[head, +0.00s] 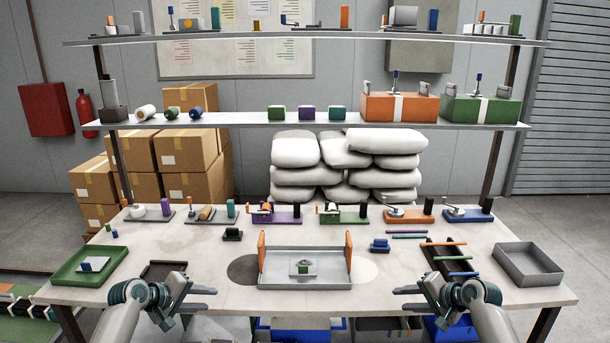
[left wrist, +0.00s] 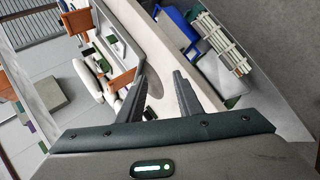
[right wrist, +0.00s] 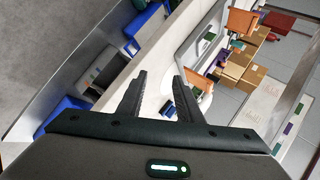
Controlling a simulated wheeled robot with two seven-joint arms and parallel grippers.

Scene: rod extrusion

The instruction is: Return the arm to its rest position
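My left gripper (head: 196,298) is at the front left of the table, its two fingers apart and nothing between them. In the left wrist view its fingers (left wrist: 158,98) are spread and empty. My right gripper (head: 412,299) is at the front right of the table, also with its fingers apart. In the right wrist view its fingers (right wrist: 163,97) are spread with nothing held. Both arms come in from the bottom edge and sit roughly mirrored.
A grey tray (head: 305,282) with orange uprights and a small part inside stands at front centre. A green tray (head: 65,277) is at left, a grey bin (head: 527,280) at right. Rods lie on a dark rack (head: 440,262). Several small machines line the table's back.

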